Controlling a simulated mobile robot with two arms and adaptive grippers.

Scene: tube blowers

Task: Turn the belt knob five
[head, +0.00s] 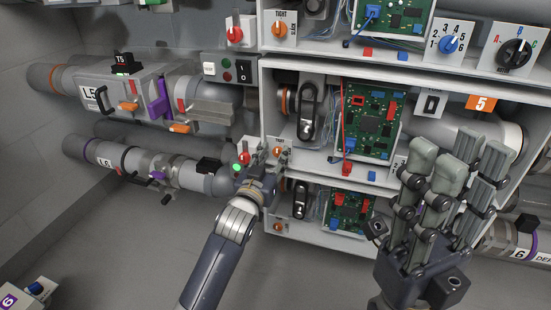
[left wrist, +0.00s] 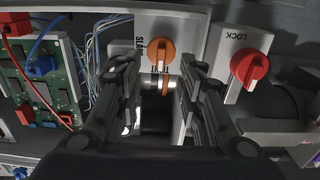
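The orange belt knob (left wrist: 162,52) sits on a white plate with SLACK and TIGHT lettering in the left wrist view. In the head view the orange knob (head: 278,152) is at the lower left corner of the middle bay, which carries an orange 5 sign (head: 481,103). My left gripper (left wrist: 158,75) is open, its fingers apart on either side of the knob's lower part; I cannot tell whether they touch it. In the head view my left gripper (head: 260,168) is just below and left of that knob. My right gripper (head: 458,160) is raised, open and empty.
A red knob on a LOCK plate (left wrist: 249,66) is close to the right of the left gripper's fingers. Pipes L5 and L6 (head: 135,160) run to the left.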

